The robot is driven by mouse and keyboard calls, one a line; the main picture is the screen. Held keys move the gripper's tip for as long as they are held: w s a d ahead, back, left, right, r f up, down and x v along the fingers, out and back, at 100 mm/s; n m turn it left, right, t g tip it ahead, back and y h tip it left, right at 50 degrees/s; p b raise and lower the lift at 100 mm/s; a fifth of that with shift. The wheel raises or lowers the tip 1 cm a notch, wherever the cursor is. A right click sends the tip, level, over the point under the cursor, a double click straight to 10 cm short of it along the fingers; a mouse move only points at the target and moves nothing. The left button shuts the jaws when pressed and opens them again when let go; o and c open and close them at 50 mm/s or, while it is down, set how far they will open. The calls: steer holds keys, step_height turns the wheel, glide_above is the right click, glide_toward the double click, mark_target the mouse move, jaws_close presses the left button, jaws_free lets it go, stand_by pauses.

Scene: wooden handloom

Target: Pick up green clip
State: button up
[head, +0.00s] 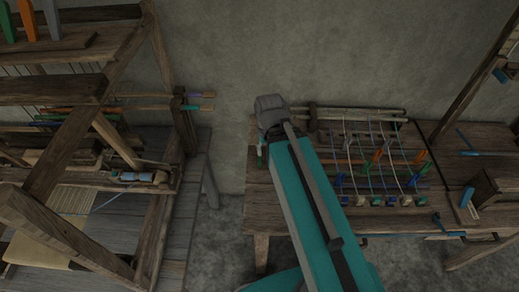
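A small green clip-like piece (421,157) shows in the head view among the orange and blue pieces on the strung threads, on the right table. A taller green upright piece (7,22) stands on the loom at the top left. My arm reaches up from the bottom and crosses the left part of the right table.
The wooden table (270,190) holds a rod frame with threads and several small blocks along its front. The wooden loom (60,190) fills the left. A dark wooden box (495,188) stands at the right. Bare floor (222,235) lies between loom and table.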

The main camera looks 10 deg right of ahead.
step_height(320, 180, up, 14)
steer(key=p, duration=1.2)
steer(key=shift+p, duration=0.3)
steer(key=shift+s, duration=0.1)
